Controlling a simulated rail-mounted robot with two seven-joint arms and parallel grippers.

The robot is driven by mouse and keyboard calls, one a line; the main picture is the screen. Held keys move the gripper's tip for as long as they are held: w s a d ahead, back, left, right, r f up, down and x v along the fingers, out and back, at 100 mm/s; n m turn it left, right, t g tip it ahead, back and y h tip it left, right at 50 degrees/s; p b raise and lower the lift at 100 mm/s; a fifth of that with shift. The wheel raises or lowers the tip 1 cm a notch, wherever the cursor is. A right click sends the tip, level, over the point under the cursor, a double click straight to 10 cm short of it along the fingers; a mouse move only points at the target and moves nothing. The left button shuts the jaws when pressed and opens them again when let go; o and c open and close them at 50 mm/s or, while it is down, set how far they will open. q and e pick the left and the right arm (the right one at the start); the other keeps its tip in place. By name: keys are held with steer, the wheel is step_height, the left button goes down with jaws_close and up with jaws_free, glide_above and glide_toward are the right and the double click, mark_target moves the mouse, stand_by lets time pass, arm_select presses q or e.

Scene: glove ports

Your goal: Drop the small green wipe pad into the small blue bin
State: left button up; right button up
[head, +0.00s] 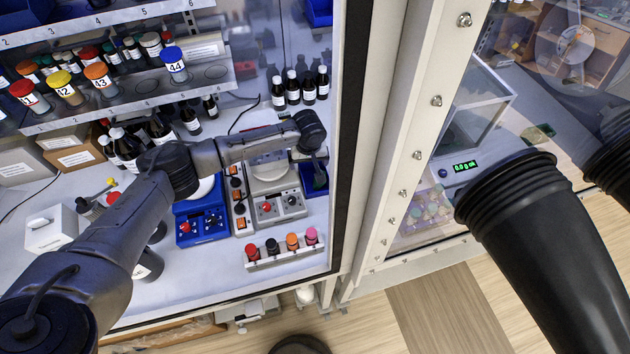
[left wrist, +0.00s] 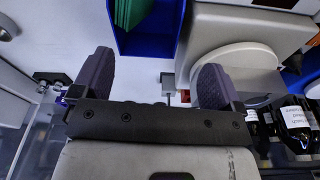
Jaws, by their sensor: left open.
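The small blue bin (head: 308,186) stands on the bench inside the enclosure, near its right side. In the left wrist view the bin (left wrist: 150,43) shows at the top, partly cut off by the picture edge. My left gripper (head: 314,152) is just above and behind the bin. Its two fingers (left wrist: 156,62) are spread with nothing between them. My right gripper is not in view.
Left of the bin are a grey device (head: 272,205), a power strip (head: 239,200) and a blue device (head: 201,222). A rack of coloured-cap vials (head: 285,252) stands in front. Dark bottles (head: 300,88) stand behind. A black ribbed sleeve (head: 550,250) fills the lower right.

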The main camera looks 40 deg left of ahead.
arm_select(q)
step_height(320, 180, up, 14)
steer(key=s+d, duration=0.1)
steer(key=shift+s+d+f+b, duration=0.15)
steer(key=shift+s+d+b, duration=0.1)
steer(key=shift+b, duration=0.05)
stand_by(0.7)
